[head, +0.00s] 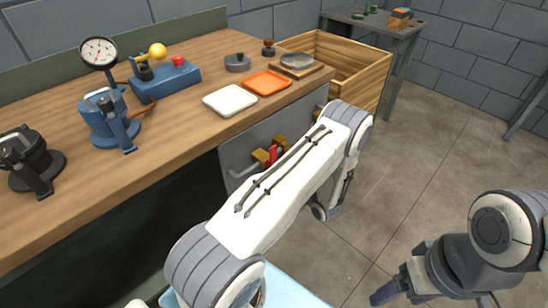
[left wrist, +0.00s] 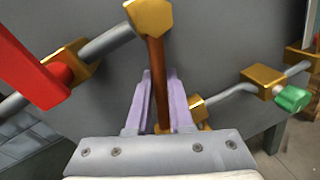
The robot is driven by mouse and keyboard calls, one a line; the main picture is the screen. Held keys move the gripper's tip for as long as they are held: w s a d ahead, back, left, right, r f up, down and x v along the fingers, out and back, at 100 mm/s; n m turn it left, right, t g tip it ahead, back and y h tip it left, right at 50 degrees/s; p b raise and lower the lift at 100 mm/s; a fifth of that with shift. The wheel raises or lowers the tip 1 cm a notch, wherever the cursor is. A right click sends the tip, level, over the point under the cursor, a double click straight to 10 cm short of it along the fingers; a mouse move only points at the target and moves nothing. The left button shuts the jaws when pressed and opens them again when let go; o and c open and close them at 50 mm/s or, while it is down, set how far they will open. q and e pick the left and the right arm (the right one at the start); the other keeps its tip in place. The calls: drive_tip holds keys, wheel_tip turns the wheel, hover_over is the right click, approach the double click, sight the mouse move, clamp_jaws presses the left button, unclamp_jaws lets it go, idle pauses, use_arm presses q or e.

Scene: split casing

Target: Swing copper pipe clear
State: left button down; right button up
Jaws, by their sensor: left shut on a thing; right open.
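The copper pipe (left wrist: 156,85) runs down from a brass hex nut (left wrist: 150,18) in the left wrist view. My left gripper (left wrist: 158,85) is shut on the pipe, with a purple finger on either side. The pipe's lower end is partly hidden by the gripper. A brass fitting (left wrist: 198,108) sits just right of the fingers. In the head view the left gripper and the copper pipe cannot be made out behind my arm. My right gripper (head: 386,292) is open and empty over the floor at lower right.
A red lever (left wrist: 30,70) on a grey pipe is at left, and a green knob (left wrist: 291,98) at right. The grey panel (head: 235,155) is below the workbench (head: 170,165). A wooden crate (head: 362,85) stands beyond; the floor at right is mostly clear.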

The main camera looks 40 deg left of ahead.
use_arm(q)
drive_tip(key=s+m+p, duration=0.1)
drive_tip(key=r+m+p, duration=0.1)
drive_tip(key=m, duration=0.1)
drive_tip(key=shift+s+a+r+g, duration=0.1)
drive_tip(key=shift+s+r+g, duration=0.05)
drive_tip(key=shift+s+g, duration=0.2)
drive_tip(key=shift+s+a+r+m+g+h+p, duration=0.1)
drive_tip(key=shift+s+r+m+g+h+p, duration=0.15)
drive_tip(key=shift+m+p, duration=0.25)
drive_tip(key=shift+s+r+m+g+h+p, duration=0.1)
drive_tip(key=shift+s+m+p, duration=0.25)
drive_tip(key=shift+m, duration=0.25)
drive_tip(key=c, duration=0.8)
unclamp_jaws()
drive_tip(key=shift+r, duration=0.1)
